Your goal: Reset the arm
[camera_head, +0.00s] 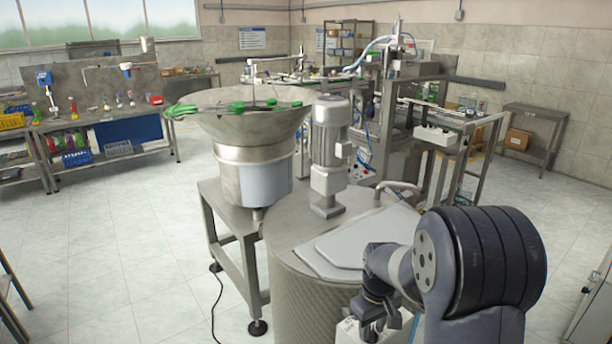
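My arm (481,262) fills the lower right of the head view, with a large dark ribbed joint and a grey link bending left and down. Its far end, where my gripper (374,316) sits, is small and dark near the bottom edge. The fingers cannot be made out, so I cannot tell whether they are open or hold anything. The arm's end overlaps the front right of the round steel tank (296,299) in the picture. A white box-like part (350,331) shows just below the arm's end, partly hidden.
A steel bowl feeder (254,142) with green caps (238,107) stands left of the tank. A motor (331,143) and flat lid (345,243) are on the tank. A machine frame (440,160) stands behind. Workbenches (103,112) line the left. Floor at left is mostly clear.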

